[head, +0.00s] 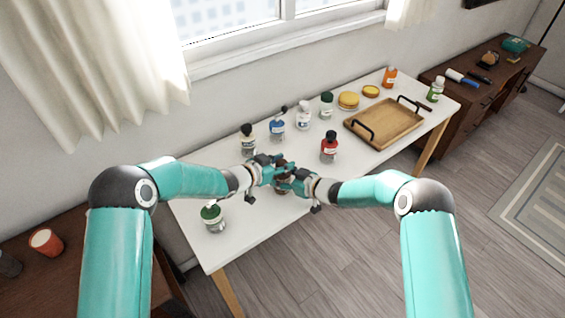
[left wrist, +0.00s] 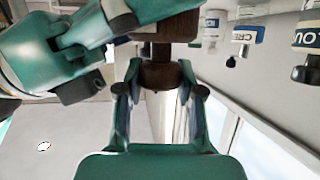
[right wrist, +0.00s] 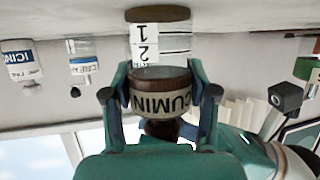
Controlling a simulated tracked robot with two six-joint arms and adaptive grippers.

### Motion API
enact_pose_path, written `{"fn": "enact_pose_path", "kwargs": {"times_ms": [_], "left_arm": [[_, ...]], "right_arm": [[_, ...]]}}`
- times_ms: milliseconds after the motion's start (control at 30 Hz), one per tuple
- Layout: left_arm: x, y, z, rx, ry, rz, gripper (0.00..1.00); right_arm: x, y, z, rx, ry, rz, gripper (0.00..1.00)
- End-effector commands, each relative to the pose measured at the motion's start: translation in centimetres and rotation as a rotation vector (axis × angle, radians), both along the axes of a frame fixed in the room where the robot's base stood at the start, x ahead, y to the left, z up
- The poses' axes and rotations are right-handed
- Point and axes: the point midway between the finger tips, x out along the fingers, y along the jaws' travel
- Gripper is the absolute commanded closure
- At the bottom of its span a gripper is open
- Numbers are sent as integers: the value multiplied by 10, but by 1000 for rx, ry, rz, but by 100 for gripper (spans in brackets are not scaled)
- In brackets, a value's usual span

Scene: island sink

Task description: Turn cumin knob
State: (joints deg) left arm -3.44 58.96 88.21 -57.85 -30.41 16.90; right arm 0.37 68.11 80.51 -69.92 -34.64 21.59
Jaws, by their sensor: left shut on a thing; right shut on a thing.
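The cumin grinder is a brown jar with a CUMIN band (right wrist: 165,103) and a clear lower part carrying a numbered white label (right wrist: 145,45). It appears upside down in the right wrist view. My right gripper (right wrist: 159,94) is shut around the labelled band. My left gripper (left wrist: 160,89) is shut on the dark brown knob (left wrist: 160,72) at the jar's top. In the head view my left gripper (head: 280,168) and right gripper (head: 291,183) meet over the white table and hide most of the jar.
A red jar (head: 329,147) stands right of the grippers, and a green-lidded jar (head: 213,218) stands front left. Several jars, including a blue one (head: 277,128), line the back. A wooden tray (head: 405,119) lies on the right of the white table (head: 245,235).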

Motion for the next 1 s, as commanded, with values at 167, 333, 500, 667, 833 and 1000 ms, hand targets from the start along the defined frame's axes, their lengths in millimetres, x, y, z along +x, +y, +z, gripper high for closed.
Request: {"fn": "enact_pose_path", "kwargs": {"times_ms": [167, 333, 500, 667, 833, 1000], "left_arm": [[1, 2, 0, 0, 0, 3, 98], [2, 2, 0, 0, -2, 1, 98], [2, 2, 1, 0, -3, -4, 98], [2, 3, 1, -3, -3, -10, 98], [3, 3, 2, -4, -8, -28, 98], [4, 3, 3, -5, -11, -72, 98]], "right_arm": [[0, 0, 0, 0, 0, 1, 81], [0, 0, 0, 0, 0, 1, 81], [-1, 0, 0, 0, 0, 1, 81], [-1, 0, 0, 0, 1, 2, 81], [-1, 0, 0, 0, 1, 2, 81], [-1, 0, -1, 1, 1, 3, 81]]}}
